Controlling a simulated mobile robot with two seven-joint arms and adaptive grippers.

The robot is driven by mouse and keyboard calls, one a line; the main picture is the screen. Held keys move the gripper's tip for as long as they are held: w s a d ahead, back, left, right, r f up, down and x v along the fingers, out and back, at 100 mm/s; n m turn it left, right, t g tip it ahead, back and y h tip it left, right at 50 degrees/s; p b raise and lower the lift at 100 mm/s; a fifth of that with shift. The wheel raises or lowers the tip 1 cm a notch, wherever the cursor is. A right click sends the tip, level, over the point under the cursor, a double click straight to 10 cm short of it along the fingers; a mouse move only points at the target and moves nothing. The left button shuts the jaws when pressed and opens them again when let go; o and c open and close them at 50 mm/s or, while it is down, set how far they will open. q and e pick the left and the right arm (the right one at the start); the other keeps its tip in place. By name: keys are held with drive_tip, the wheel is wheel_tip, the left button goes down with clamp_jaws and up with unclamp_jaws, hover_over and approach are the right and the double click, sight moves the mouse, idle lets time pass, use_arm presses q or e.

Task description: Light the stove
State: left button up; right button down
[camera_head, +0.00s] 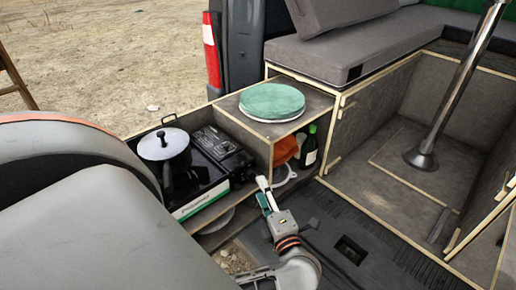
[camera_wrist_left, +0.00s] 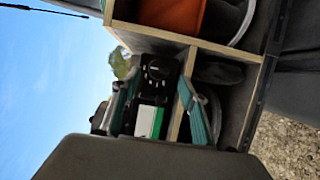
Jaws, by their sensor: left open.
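The camping stove (camera_head: 205,205) has a white and green front and a black panel on its right. It sits in the left compartment of the wooden tailgate unit. A lidded pot (camera_head: 163,146) stands on it. My left gripper (camera_head: 266,194) is to the right of the stove, apart from it, with its fingers open and empty. The burner is hidden under the pot. My right gripper is not in view.
A green round plate stack (camera_head: 272,101) sits on the wooden shelf to the right of the stove. A grey cushioned bench (camera_head: 350,55) and a metal table post (camera_head: 455,90) stand farther right.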

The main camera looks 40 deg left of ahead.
sight(253, 175)
use_arm(q)
drive_tip(key=shift+x, duration=2.1)
drive_tip(key=c, duration=1.1)
